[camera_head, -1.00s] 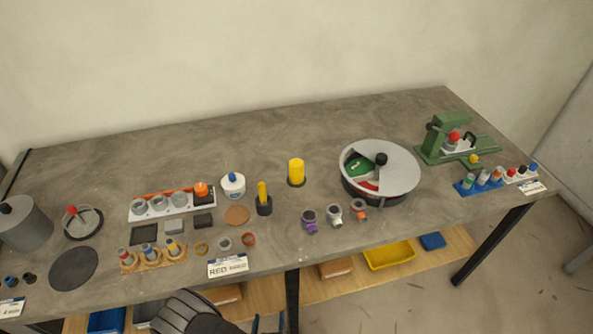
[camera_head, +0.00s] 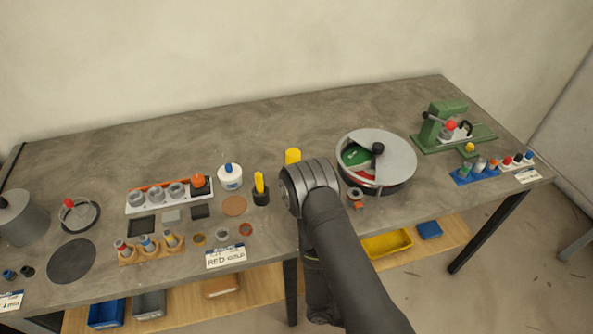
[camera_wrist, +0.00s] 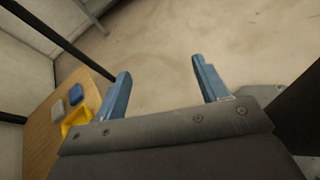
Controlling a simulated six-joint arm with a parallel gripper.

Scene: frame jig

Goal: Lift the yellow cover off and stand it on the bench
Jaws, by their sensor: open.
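The yellow cover (camera_head: 292,156) appears in the head view as an upright yellow cylinder near the middle of the bench. My arm hides its lower part and the base under it. My gripper (camera_wrist: 161,66) shows in the wrist view with its two blue fingers apart and nothing between them. In that view it faces the floor and the lower shelf, away from the cover. In the head view my wrist is just in front of the cover, and the fingers cannot be made out.
A black holder with a yellow piece (camera_head: 259,188) stands left of the cover. A round grey-lidded drum (camera_head: 389,151) stands to the right. A green press (camera_head: 444,125) is at far right. The bench behind the cover is clear. A yellow bin (camera_wrist: 76,119) sits on the lower shelf.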

